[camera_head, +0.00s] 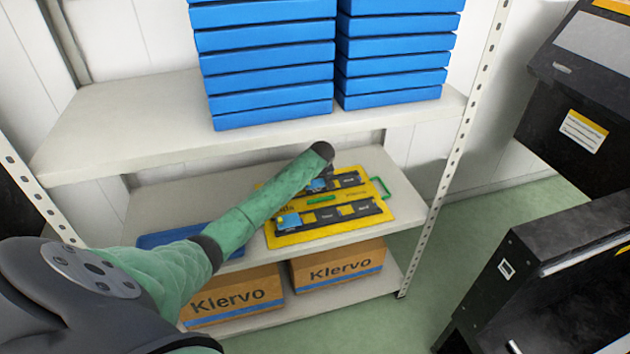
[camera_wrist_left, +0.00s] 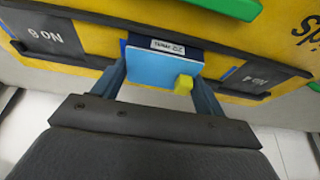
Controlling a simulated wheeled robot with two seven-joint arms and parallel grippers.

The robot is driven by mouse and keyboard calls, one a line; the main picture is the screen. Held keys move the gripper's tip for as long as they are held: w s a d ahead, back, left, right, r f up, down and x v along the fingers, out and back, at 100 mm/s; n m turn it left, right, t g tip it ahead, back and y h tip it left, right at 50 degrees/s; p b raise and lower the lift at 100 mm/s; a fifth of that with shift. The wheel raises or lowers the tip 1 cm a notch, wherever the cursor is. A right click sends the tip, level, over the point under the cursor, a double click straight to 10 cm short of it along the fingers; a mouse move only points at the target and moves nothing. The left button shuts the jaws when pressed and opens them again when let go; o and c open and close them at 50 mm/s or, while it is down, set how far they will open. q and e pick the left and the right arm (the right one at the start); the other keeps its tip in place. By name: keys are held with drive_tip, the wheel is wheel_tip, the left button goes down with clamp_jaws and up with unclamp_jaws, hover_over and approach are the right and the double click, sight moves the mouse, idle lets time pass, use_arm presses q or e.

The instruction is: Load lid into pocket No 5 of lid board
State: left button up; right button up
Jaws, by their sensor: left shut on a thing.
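The yellow lid board (camera_head: 290,238) lies on the lower shelf, with dark numbered pockets in two rows. My left gripper (camera_head: 322,180) is over its back row, partly hidden by my own arm. In the left wrist view the fingers are shut on a blue lid (camera_wrist_left: 155,68) with a yellow knob. The lid is between plate No 6 (camera_wrist_left: 50,38) and plate No 4 (camera_wrist_left: 252,80), over the pocket there. Whether it is fully seated I cannot tell. Another blue lid (camera_head: 289,221) sits in the board's front row. My right gripper is not in view.
A blue tray (camera_head: 160,239) lies left on the same shelf, partly behind my arm. Stacked blue boxes (camera_head: 265,70) fill the shelf above. Klervo cartons (camera_head: 340,267) stand below. Black casings (camera_head: 570,270) stand at the right, with green floor between.

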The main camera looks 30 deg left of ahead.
use_arm(q)
drive_tip(key=o, duration=0.9)
drive_tip(key=shift+f, duration=0.1)
drive_tip(key=shift+o, duration=0.3)
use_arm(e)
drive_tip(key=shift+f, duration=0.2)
use_arm(q)
drive_tip(key=b+v, duration=0.1)
drive_tip(key=v, duration=1.1)
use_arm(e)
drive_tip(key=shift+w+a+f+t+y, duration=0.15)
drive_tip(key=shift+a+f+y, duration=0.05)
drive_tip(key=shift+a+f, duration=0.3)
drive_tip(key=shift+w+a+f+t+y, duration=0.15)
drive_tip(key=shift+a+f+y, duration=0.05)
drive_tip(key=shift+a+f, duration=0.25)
use_arm(q)
drive_tip(key=shift+a, duration=0.1)
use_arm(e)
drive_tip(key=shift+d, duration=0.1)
